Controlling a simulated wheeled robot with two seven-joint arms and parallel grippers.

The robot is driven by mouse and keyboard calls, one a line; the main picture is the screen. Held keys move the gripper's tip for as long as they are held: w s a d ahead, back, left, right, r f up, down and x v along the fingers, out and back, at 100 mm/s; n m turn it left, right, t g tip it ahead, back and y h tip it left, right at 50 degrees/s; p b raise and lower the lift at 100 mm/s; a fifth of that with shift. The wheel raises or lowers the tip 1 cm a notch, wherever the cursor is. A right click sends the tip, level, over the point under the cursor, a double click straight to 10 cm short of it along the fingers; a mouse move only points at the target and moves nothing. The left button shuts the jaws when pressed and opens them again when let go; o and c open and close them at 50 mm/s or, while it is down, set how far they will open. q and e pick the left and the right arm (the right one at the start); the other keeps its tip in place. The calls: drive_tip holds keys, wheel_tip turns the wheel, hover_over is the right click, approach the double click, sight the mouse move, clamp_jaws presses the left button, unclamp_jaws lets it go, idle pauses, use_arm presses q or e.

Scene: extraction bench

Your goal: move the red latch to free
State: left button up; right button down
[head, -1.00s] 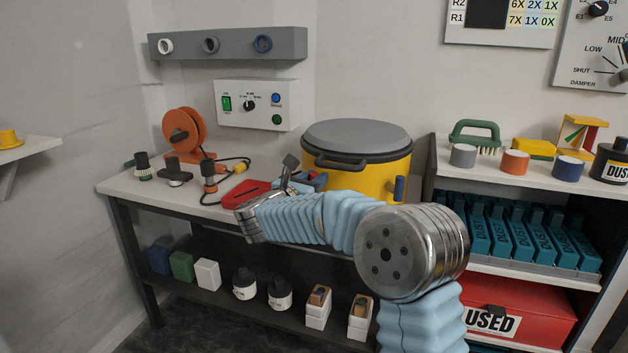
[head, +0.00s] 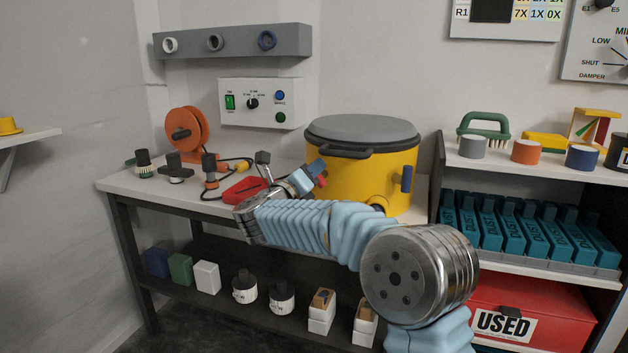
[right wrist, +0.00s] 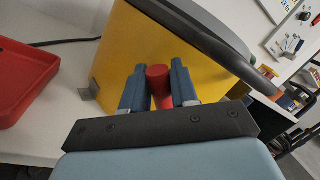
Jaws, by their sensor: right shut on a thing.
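The red latch (head: 321,182) sits on the left front of the yellow drum (head: 345,182). In the right wrist view the latch (right wrist: 158,78) is a red knob with a stem, standing between the two blue fingers. My right gripper (head: 314,172) is shut on it, one finger on each side. My forearm hides part of the drum's lower front in the head view. The drum has a grey lid (head: 362,129) with a dark handle. A blue latch (head: 406,179) stands on its right side. My left gripper is not in view.
A red tray (head: 243,189) lies left of the gripper on the bench. An orange reel (head: 186,132) and several dark-topped tools stand farther left. A shelf unit with dust cartridges (head: 520,235) is close on the right. The wall box (head: 260,103) is behind.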

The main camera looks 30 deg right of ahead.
drive_tip(key=shift+w+a+f+n+b, duration=0.1)
drive_tip(key=shift+f+n+b, duration=0.1)
drive_tip(key=shift+n, duration=0.35)
drive_tip(key=shift+f+n+b, duration=0.1)
drive_tip(key=shift+n+b, duration=0.1)
drive_tip(key=shift+n, duration=0.35)
drive_tip(key=n, duration=0.1)
drive_tip(key=n+t+b, duration=0.1)
drive_tip(key=n, duration=0.1)
drive_tip(key=shift+w+a+f, duration=0.1)
drive_tip(key=shift+w+f, duration=0.05)
drive_tip(key=n+t, duration=0.1)
drive_tip(key=n, duration=0.2)
drive_tip(key=shift+f+y, duration=0.2)
drive_tip(key=shift+y, duration=0.1)
drive_tip(key=shift+w+a+f+n+t+y, duration=0.1)
drive_tip(key=shift+f+n+t+y, duration=0.1)
drive_tip(key=shift+n, duration=0.65)
drive_tip(key=shift+f+n+t+y, duration=0.1)
drive_tip(key=shift+n+t+y, duration=0.1)
drive_tip(key=shift+n, duration=0.65)
drive_tip(key=c, duration=1)
unclamp_jaws()
